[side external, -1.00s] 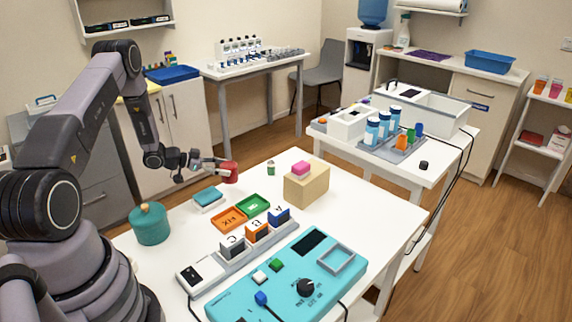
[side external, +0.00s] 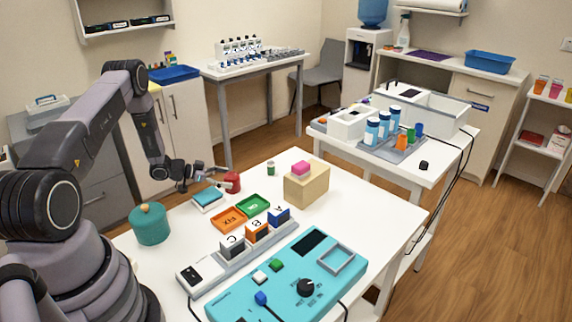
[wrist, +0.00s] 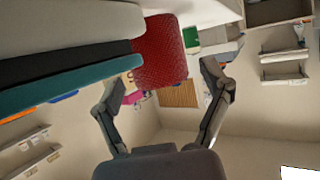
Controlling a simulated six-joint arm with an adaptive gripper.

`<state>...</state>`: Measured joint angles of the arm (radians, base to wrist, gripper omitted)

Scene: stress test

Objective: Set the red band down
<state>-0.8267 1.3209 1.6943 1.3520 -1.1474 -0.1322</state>
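The red band (side external: 232,182) is a short red cylinder at the table's far left edge, just behind the teal-topped white block (side external: 208,196). It appears to stand upright on the white tabletop. My gripper (side external: 215,180) is low beside it, reaching in from the left. The teal layer of the block (wrist: 65,78) is close on the left. The band's underside is hidden.
A teal pot (side external: 150,224) stands at the table's left. Orange (side external: 228,219) and green (side external: 253,206) trays lie in front of the band. A wooden box (side external: 306,186) with a pink block is to the right. A small green can (side external: 271,168) stands behind.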

